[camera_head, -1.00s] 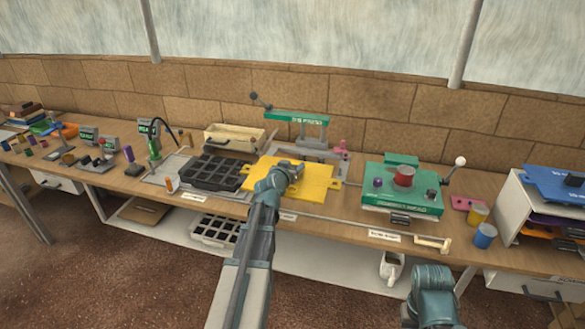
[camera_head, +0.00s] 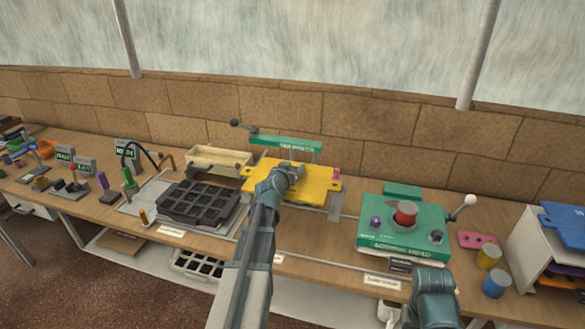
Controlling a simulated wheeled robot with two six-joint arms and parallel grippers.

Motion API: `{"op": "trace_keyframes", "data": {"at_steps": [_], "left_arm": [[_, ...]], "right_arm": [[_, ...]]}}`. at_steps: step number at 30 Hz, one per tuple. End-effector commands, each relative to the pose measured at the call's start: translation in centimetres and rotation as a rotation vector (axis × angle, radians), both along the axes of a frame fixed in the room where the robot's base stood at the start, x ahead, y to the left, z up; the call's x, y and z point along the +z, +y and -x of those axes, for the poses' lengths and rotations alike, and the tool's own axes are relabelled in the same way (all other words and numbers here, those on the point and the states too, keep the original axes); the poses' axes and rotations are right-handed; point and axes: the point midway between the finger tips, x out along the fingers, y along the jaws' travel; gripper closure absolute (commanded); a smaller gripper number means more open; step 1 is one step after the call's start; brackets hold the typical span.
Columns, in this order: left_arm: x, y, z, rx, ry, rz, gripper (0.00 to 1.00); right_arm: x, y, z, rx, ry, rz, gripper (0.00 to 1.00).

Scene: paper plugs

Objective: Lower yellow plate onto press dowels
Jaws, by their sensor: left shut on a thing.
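The yellow plate (camera_head: 312,186) is held by my left gripper (camera_head: 290,170), which is shut on it near its middle; the fingertips are partly hidden by the wrist. The plate is in front of the press, whose green top bar (camera_head: 286,143) shows behind it, with a dark-knobbed lever at its left. The plate covers most of the press base, and the dowels are hidden. I cannot tell whether the plate touches the press. My right arm shows at the bottom right, but its gripper fingers do not show.
A black grid tray (camera_head: 199,203) lies left of the plate, with a wooden bin (camera_head: 219,160) behind it. A green machine (camera_head: 403,228) with a red cylinder (camera_head: 405,213) stands to the right. Yellow (camera_head: 489,256) and blue (camera_head: 497,284) cups stand near a white shelf rack at the right.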

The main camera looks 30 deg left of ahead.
Motion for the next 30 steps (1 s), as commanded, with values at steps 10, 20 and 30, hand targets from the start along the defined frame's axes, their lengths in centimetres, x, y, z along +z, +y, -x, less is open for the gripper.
{"op": "trace_keyframes", "data": {"at_steps": [10,20,30], "left_arm": [[-0.7,0.0,0.0,0.000,-0.001,0.000,1.00],[-3.3,0.0,0.0,0.000,-0.001,0.000,1.00],[-5.7,0.0,0.0,0.000,-0.001,0.000,1.00]], "right_arm": [[-0.7,0.0,0.0,0.000,0.000,0.000,1.00],[-3.3,0.0,0.0,0.000,0.000,0.000,1.00],[-5.8,0.0,0.0,0.000,0.000,0.000,1.00]]}}
